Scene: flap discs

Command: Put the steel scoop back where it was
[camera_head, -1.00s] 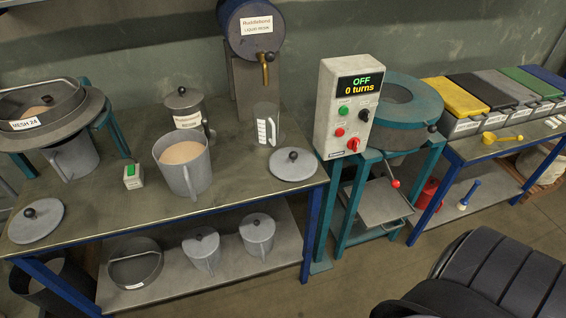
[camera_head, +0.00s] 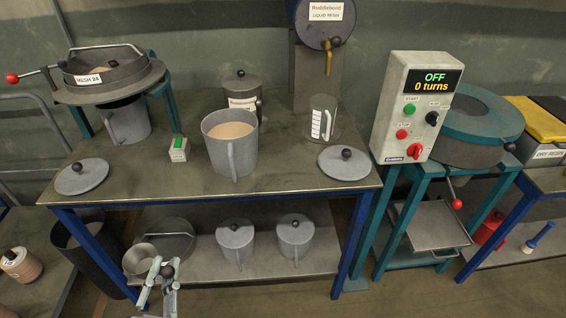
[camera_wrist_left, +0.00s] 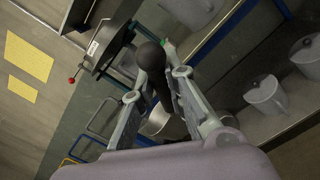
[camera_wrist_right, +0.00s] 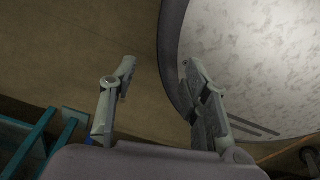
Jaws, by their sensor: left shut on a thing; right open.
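The steel scoop shows in the head view as a small metal cup (camera_head: 138,259) with a dark round-ended handle. My left gripper (camera_head: 162,272) is shut on that handle. It holds the scoop low, in front of the lower shelf's left end. In the left wrist view the dark handle (camera_wrist_left: 152,60) sits between the fingers of my left gripper (camera_wrist_left: 160,78), and part of the metal cup (camera_wrist_left: 155,122) shows behind them. My right gripper (camera_wrist_right: 158,72) is open and empty in the right wrist view. It is outside the head view.
The table (camera_head: 300,185) carries a grey jug (camera_head: 230,155), a clear measuring cup (camera_head: 322,120) and lids. The lower shelf (camera_head: 325,255) holds two lidded pots and a round pan (camera_head: 178,240). A dark bin (camera_head: 90,255) stands left. A large pale round surface (camera_wrist_right: 255,60) is beside my right gripper.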

